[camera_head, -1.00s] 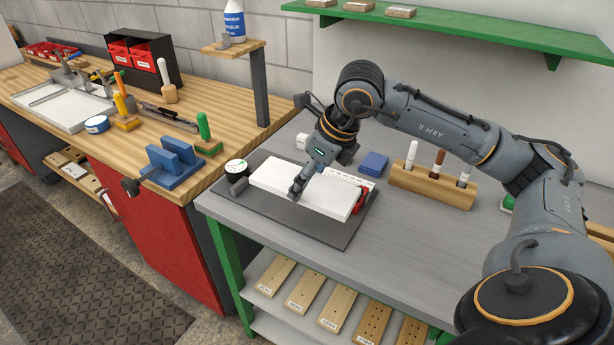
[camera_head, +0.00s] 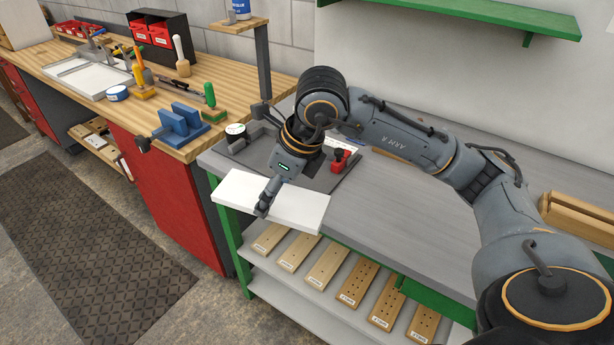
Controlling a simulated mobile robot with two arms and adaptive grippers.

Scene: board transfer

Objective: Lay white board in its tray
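The white board (camera_head: 300,209) is a flat slab that reaches out past the front edge of the grey table. My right gripper (camera_head: 264,205) is shut on it, with a finger on top; the finger below is hidden. The board looks roughly level. A white shallow tray (camera_head: 98,82) lies on the wooden bench at the far left, well away from the gripper. My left gripper is not in view.
A dark grey mat (camera_head: 327,181) with a red clamp (camera_head: 340,159) lies behind the board. The wooden bench holds a blue fixture (camera_head: 181,122), a tape roll (camera_head: 117,93) and upright tools. A post with a small shelf (camera_head: 240,24) stands between the tables.

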